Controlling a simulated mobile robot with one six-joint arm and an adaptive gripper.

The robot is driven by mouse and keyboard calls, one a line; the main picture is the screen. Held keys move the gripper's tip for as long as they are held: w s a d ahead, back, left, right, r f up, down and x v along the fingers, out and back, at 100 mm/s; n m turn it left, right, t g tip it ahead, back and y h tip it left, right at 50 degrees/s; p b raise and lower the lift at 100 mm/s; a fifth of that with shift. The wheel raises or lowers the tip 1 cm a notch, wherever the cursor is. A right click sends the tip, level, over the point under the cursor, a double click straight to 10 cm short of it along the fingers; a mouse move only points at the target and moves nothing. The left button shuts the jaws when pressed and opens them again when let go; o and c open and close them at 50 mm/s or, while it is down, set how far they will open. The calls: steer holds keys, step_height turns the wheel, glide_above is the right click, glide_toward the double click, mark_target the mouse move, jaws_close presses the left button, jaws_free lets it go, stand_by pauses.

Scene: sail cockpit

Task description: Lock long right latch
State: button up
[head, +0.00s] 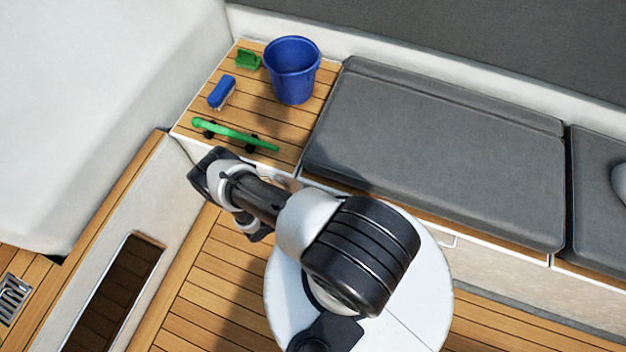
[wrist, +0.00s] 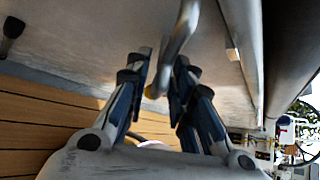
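A bent grey metal bar (wrist: 184,35), which looks like the long latch handle, runs down from the top of the wrist view in front of a pale panel (wrist: 90,45). In the head view my arm reaches to the bench front, and the latch and fingertips cannot be made out there.
On the wooden bench top stand a blue bucket (head: 292,70), a blue brush (head: 221,92), a small green item (head: 248,59) and a long green handle-like item (head: 235,133). Grey cushions (head: 440,150) cover the bench to the right. The slatted floor (head: 200,285) left of my base is clear.

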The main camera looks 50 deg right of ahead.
jaws_close()
